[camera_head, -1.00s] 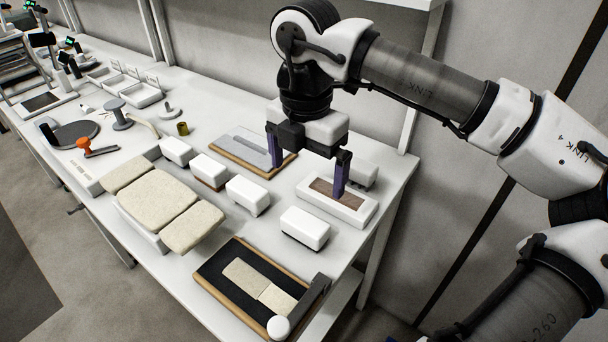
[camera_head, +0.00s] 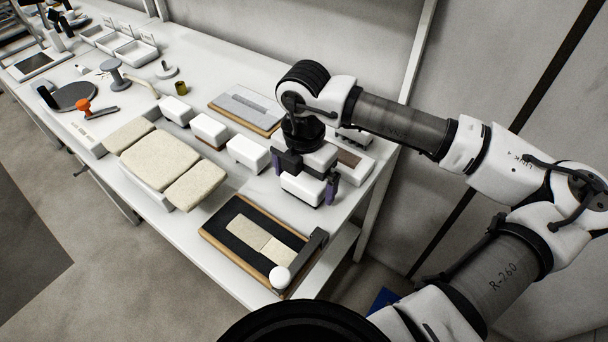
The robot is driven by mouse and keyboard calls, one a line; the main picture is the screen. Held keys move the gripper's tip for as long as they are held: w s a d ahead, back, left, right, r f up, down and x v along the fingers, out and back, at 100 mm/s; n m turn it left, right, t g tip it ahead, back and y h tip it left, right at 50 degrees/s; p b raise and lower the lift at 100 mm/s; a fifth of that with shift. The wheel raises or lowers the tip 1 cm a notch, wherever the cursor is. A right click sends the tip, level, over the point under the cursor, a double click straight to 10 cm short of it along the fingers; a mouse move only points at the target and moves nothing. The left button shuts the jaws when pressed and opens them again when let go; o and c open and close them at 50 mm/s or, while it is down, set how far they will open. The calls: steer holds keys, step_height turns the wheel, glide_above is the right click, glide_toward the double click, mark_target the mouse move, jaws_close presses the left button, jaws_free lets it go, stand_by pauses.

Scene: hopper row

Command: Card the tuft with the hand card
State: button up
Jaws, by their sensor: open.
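My gripper (camera_head: 305,174) is open above the right front of the bench. Its purple fingers show behind the left part and at the right end of a white block (camera_head: 301,190); whether they touch it I cannot tell. Several similar white blocks stand in a row, one (camera_head: 248,153) to the left and another (camera_head: 209,130) with a brown underside. A white tray with a brown pad (camera_head: 350,159) is partly hidden behind my gripper. A wood-edged board with a grey pad (camera_head: 246,107) lies behind the row. I cannot tell which thing is the hand card or the tuft.
A black board with cream strips (camera_head: 247,232), a grey bar and a white knob (camera_head: 280,278) lies at the front edge. Cream pads (camera_head: 158,160) rest on a white stand at left. Small white trays (camera_head: 136,52) stand farther back. The back wall is close behind the bench.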

mark_target(303, 178)
steer(key=c, duration=1)
steer(key=o, duration=0.4)
steer(key=shift+c, duration=0.2)
steer(key=c, duration=0.3)
steer(key=shift+c, duration=0.3)
steer(key=shift+r, duration=0.1)
steer(key=shift+r+p, duration=0.8)
steer(key=shift+r, duration=2.15)
steer(key=shift+a, duration=0.1)
